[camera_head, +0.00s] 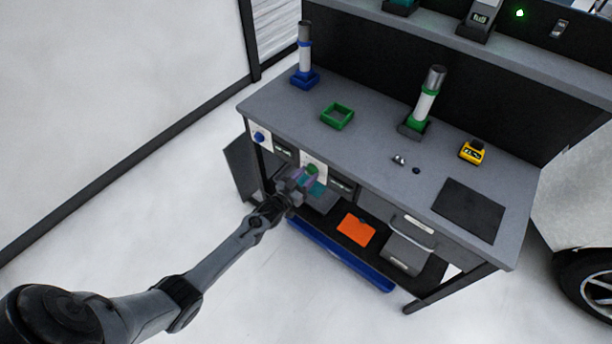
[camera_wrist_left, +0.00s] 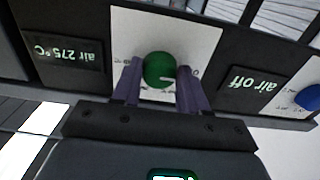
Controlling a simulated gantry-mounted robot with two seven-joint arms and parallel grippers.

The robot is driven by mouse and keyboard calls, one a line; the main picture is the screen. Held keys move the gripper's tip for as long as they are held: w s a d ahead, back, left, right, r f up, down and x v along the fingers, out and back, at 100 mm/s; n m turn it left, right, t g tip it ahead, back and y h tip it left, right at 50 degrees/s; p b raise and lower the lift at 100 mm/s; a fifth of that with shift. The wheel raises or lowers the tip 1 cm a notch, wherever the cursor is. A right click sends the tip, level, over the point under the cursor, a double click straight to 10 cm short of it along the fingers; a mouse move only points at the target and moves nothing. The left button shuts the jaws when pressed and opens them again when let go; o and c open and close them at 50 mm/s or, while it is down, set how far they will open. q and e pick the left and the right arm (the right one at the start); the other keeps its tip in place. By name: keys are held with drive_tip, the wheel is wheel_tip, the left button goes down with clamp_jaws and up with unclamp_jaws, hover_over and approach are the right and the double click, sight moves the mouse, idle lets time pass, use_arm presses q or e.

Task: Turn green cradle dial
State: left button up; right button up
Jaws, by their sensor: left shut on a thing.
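The green dial (camera_wrist_left: 159,70) sits on a white plate (camera_wrist_left: 190,38) on the front of the workbench. In the left wrist view my left gripper (camera_wrist_left: 159,82) has its two fingers on either side of the dial, closed on it. A white mark on the dial points to the right in that view. A display beside it (camera_wrist_left: 66,52) reads "air 275°C". In the head view the green dial (camera_head: 312,169) is partly hidden by my left gripper (camera_head: 306,178). The green cradle (camera_head: 416,124) on the bench top holds an upright, slightly tilted tool with a green band (camera_head: 428,95). My right gripper is not in view.
A blue dial (camera_head: 259,136) is left along the same panel, with a display (camera_wrist_left: 251,84) reading "air off". A green square frame (camera_head: 337,116), a blue cradle (camera_head: 305,80) and a yellow device (camera_head: 472,152) stand on the bench. Below are an orange sheet (camera_head: 356,230) and a drawer (camera_head: 413,228).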

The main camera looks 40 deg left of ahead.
use_arm(q)
drive_tip(key=shift+f, duration=0.1)
idle(0.3)
drive_tip(key=o, duration=1)
drive_tip(key=s+p, duration=0.1)
drive_tip(key=s, duration=0.4)
drive_tip(key=s+p, duration=0.1)
drive_tip(key=s, duration=0.4)
drive_tip(key=shift+s+d, duration=0.2)
drive_tip(key=shift+s, duration=0.2)
